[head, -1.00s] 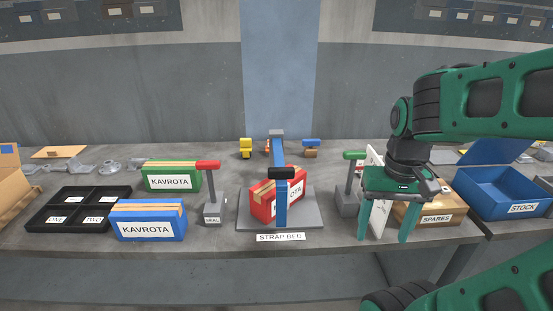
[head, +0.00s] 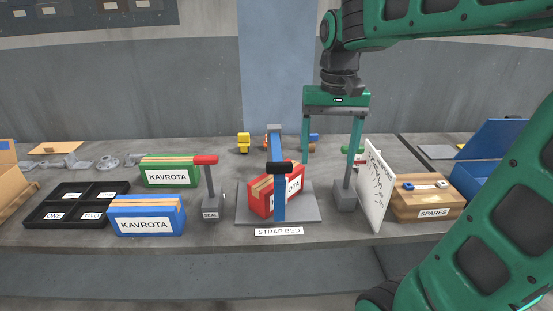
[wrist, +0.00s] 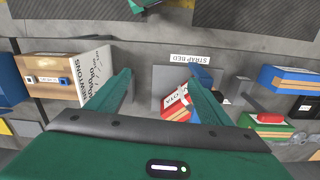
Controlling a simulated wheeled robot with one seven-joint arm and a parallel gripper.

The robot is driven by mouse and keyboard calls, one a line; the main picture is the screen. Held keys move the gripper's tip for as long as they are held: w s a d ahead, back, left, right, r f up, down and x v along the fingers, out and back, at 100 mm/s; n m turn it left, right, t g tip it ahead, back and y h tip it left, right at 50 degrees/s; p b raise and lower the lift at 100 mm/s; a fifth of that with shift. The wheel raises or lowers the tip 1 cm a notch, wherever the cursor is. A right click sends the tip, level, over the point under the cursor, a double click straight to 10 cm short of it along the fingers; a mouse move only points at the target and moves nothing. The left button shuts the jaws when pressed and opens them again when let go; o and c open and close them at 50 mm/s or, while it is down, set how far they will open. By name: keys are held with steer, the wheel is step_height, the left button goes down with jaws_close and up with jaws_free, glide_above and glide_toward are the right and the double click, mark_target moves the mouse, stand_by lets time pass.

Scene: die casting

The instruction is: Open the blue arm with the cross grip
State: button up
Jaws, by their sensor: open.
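The blue arm (head: 278,207) runs from a grey mount at the back, over a red KAVROTA box (head: 262,187), and down in front of it. Its black cross grip (head: 280,168) sits at the front top corner. The box is on the grey STRAP BED plate (head: 308,211). My gripper (head: 331,160) is open and empty, pointing down, right of the blue arm and apart from it. In the wrist view the blue arm (wrist: 203,76) is partly hidden behind the right finger of my gripper (wrist: 163,76).
A grey post (head: 345,196) with a green-ended lever and a white sign board (head: 375,188) stand close right of the bed. A red-handled SEAL post (head: 210,206) stands left.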

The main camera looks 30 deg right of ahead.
steer(key=n, duration=0.1)
glide_toward(279, 163)
step_height(279, 163, down, 9)
steer(key=shift+r, duration=0.1)
stand_by(0.3)
